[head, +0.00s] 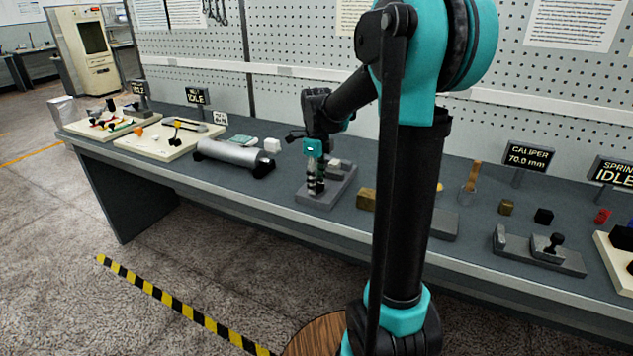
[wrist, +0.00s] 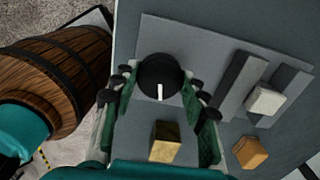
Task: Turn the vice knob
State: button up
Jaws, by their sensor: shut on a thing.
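The vice (head: 325,195) is a grey plate with upright jaws on the bench, also seen in the wrist view (wrist: 185,38). Its knob (wrist: 158,78) is round and black, with a white mark pointing to the bottom of the wrist picture. My gripper (head: 316,189) points down over the near part of the vice and hides the knob in the head view. In the wrist view, my gripper's fingers (wrist: 157,92) stand on either side of the knob, shut on it. A pale block (wrist: 265,100) sits between the vice jaws.
A brass block (head: 366,198) lies right of the vice and shows in the wrist view (wrist: 166,140). An orange-brown block (wrist: 250,152) lies beside it. A grey cylinder (head: 233,156) lies left of the vice. A wooden barrel (wrist: 60,75) stands in front of the bench.

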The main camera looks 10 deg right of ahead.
jog(key=n, duration=1.2)
jog(key=shift+n, duration=0.4)
jog(key=n, duration=1.2)
jog(key=shift+n, duration=0.3)
jog(key=n, duration=1.2)
jog(key=shift+n, duration=0.4)
jog(key=n, duration=1.2)
jog(key=shift+n, duration=0.4)
